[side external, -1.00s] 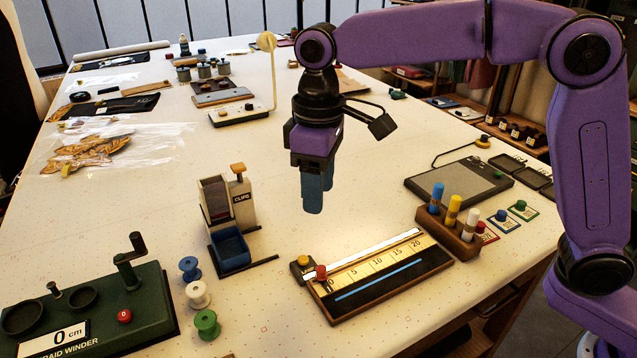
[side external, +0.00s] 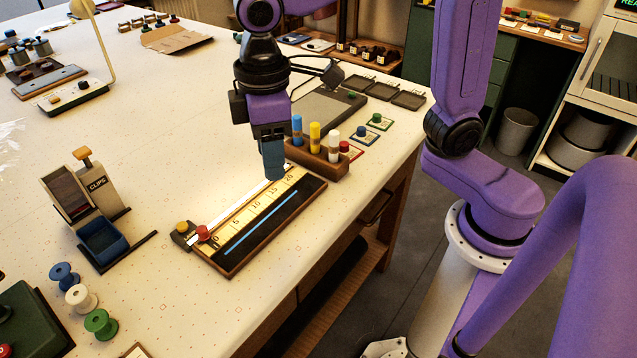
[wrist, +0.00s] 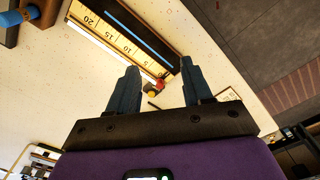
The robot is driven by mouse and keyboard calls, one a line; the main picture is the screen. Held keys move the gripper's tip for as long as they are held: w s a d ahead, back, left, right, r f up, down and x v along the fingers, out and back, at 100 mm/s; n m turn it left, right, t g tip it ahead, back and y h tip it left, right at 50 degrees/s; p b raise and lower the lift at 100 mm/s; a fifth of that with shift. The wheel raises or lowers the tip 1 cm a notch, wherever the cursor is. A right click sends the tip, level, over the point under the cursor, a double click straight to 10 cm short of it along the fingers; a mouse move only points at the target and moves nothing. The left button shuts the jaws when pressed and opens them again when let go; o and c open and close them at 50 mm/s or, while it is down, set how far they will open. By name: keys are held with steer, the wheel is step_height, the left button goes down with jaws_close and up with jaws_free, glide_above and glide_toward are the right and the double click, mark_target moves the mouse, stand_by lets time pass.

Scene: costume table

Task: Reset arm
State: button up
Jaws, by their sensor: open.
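My gripper (side external: 273,172) hangs fingers down above the table (side external: 150,150), near the far end of a black and wood ruler board (side external: 262,222) in the side view. In the wrist view my gripper (wrist: 158,68) shows two dark blue fingers spread apart with nothing between them. The ruler board also lies beyond the fingers there (wrist: 122,38). Its red and yellow knobs show between the fingers. The height of the fingertips above the board is hard to tell.
A rack of coloured markers (side external: 318,160) stands close by my gripper on the right. A clips dispenser (side external: 90,205), several thread spools (side external: 82,299) and a dark green device (side external: 30,325) are at the left. The table's right edge is near the ruler board. The middle is clear.

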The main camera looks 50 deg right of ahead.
steer(key=s+d+f+n, duration=0.1)
steer(key=s+d+f, duration=0.2)
steer(key=s+d, duration=0.4)
steer(key=s+d+f+n, duration=0.1)
steer(key=s+d+f, duration=0.2)
steer(key=s+d, duration=0.5)
steer(key=shift+s, duration=0.2)
